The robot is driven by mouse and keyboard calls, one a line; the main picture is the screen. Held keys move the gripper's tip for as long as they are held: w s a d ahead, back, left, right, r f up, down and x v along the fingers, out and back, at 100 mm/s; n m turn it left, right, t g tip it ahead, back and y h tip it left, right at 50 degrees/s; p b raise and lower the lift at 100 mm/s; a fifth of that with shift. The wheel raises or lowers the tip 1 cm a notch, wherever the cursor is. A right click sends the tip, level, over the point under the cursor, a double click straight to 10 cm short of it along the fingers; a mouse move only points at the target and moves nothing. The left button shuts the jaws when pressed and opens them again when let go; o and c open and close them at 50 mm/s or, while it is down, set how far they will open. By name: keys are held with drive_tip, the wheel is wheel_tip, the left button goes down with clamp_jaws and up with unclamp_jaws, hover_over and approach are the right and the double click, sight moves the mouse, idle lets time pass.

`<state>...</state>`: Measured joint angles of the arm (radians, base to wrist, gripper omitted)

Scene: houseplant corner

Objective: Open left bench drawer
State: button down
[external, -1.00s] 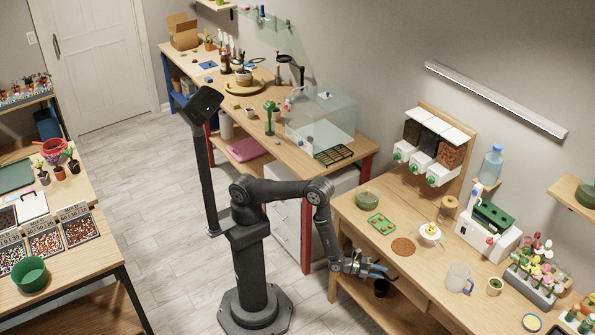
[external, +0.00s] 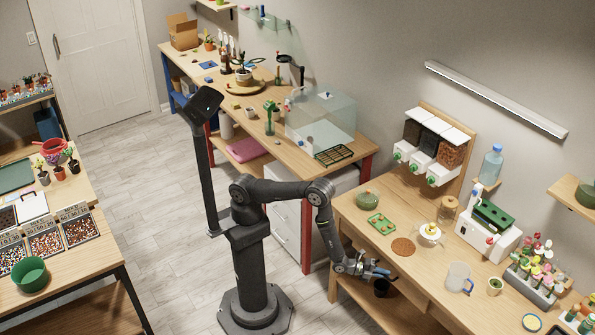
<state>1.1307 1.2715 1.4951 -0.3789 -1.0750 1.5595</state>
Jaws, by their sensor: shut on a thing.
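The wooden bench (external: 345,207) at the right has its front side facing my arm. The left bench drawer (external: 358,243) is in that front, below the top; its face is small and partly hidden by my gripper. My gripper (external: 380,271) is at the front of the bench, just below the top's edge. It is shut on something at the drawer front. I take this to be the drawer's handle, which is hidden by the jaws. I cannot tell how far the drawer stands out.
A brown round mat (external: 403,247), green tray (external: 381,223), white juicer-like item (external: 430,233) and clear jug (external: 458,277) stand on the bench top. The floor left of the bench is clear.

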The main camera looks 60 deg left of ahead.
drive_tip(key=s, duration=2.6)
drive_tip(key=c, duration=1.5)
unclamp_jaws()
drive_tip(key=v, duration=1.7)
drive_tip(key=shift+s+a, duration=0.1)
drive_tip(key=shift+s, duration=0.05)
drive_tip(key=x, duration=1.7)
drive_tip(key=shift+w, duration=0.2)
